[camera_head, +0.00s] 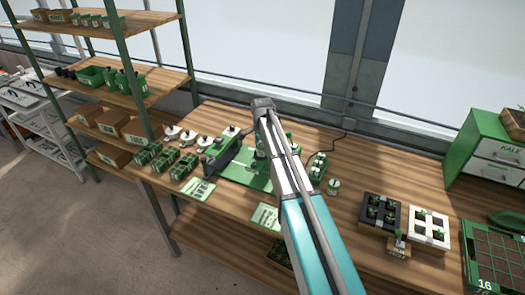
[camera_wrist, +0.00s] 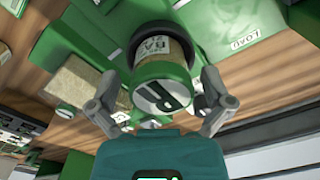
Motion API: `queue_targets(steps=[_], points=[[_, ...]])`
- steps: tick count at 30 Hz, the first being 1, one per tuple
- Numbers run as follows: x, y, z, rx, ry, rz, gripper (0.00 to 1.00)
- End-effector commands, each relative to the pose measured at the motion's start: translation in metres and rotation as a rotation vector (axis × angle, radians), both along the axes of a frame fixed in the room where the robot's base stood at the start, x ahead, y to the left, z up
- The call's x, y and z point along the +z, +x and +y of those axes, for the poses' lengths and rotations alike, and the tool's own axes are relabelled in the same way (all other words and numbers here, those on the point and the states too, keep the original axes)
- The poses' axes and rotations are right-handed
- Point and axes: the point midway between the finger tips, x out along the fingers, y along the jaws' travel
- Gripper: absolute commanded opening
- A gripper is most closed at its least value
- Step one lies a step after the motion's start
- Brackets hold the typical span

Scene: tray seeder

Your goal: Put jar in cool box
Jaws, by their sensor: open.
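A jar with a green lid (camera_wrist: 163,90) and a pale label (camera_wrist: 158,47) shows in the middle of the wrist view. It sits in or against a dark round ring on a green machine. My gripper (camera_wrist: 160,78) is open, with one finger on each side of the jar's lid; I cannot tell whether either finger touches it. I cannot make out for certain which thing is the cool box.
Black and white seedling trays (camera_head: 427,244) and a green drawer cabinet (camera_head: 462,150) stand on the right of the wooden bench. A small jar (camera_head: 333,187) stands right of my arm. Several small green boxes (camera_head: 165,160) and round white-topped things lie left. Shelves (camera_head: 100,95) stand beyond.

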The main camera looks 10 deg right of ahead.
Motion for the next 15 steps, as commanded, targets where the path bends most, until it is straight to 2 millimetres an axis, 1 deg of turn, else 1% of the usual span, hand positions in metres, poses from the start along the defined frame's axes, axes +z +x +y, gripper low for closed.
queue_targets(steps=[8, 9, 14, 15], points=[[0.0, 0.0, 0.0, 0.0, 0.0, 0.0, 1.0], [0.0, 0.0, 0.0001, 0.0, 0.0, 0.0, 0.98], [0.0, 0.0, 0.0002, 0.0, 0.0, 0.0, 0.68], [0.0, 0.0, 0.0002, 0.0, 0.0, 0.0, 0.61]])
